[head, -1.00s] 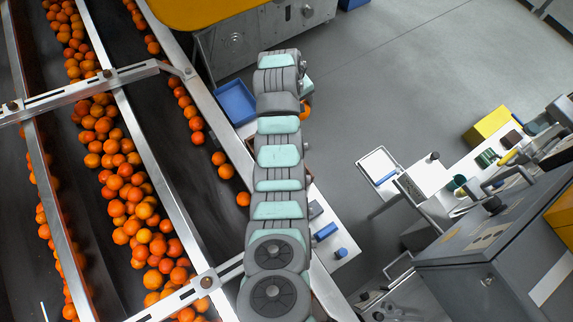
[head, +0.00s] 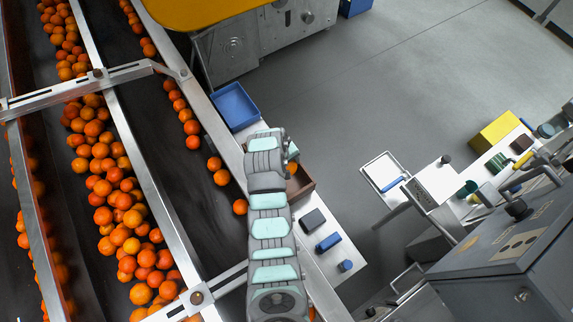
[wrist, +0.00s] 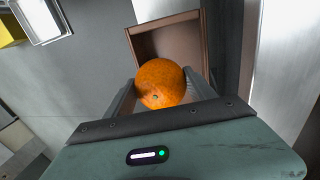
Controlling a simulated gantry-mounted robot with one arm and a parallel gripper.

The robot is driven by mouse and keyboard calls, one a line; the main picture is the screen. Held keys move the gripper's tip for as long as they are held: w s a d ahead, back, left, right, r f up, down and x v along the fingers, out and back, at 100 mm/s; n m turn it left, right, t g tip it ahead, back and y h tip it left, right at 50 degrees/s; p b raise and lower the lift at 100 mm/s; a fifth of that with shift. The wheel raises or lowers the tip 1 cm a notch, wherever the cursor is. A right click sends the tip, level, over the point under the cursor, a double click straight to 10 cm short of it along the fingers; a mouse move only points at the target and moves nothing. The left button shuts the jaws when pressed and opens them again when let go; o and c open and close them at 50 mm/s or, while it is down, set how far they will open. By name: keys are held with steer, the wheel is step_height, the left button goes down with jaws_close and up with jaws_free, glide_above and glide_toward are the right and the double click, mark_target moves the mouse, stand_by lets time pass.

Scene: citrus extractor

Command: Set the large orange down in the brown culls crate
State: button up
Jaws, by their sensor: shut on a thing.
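The large orange (wrist: 160,84) is held between the two fingers of my gripper (wrist: 161,88) in the wrist view. The brown culls crate (wrist: 206,45) lies beyond the orange there, its visible floor bare. The orange overlaps the near part of the crate in that view; its height above the crate cannot be told. In the head view the crate (head: 306,188) shows partly at the right side of my arm, the rest hidden by it.
A blue tray (head: 235,106) sits on the same white bench, beyond the crate. A dark box (head: 312,220) and blue items (head: 328,242) lie on its nearer part. The conveyor with many oranges (head: 125,215) runs along the left. Grey floor is open to the right.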

steer(key=shift+s+d+r+p, duration=0.1)
steer(key=shift+r+p, duration=0.1)
steer(key=shift+p, duration=0.15)
steer(key=b+x, duration=0.1)
steer(key=x, duration=0.2)
steer(key=s+a+b+x, duration=0.1)
steer(key=x, duration=0.3)
steer(key=a+b+x, duration=0.1)
steer(key=b+x, duration=0.1)
steer(key=x, duration=0.1)
steer(key=shift+d+f, duration=0.15)
steer(key=shift+f, duration=0.45)
steer(key=shift+f+b, duration=0.45)
steer(key=shift+f, duration=0.2)
steer(key=shift+s+f+b, duration=0.1)
steer(key=shift+f+b, duration=0.3)
steer(key=shift+f, duration=0.4)
steer(key=o, duration=1.7)
steer(key=shift+c, duration=0.2)
steer(key=shift+r, duration=0.1)
steer(key=p+v, duration=0.3)
steer(key=v, duration=0.7)
steer(key=shift+r, duration=0.3)
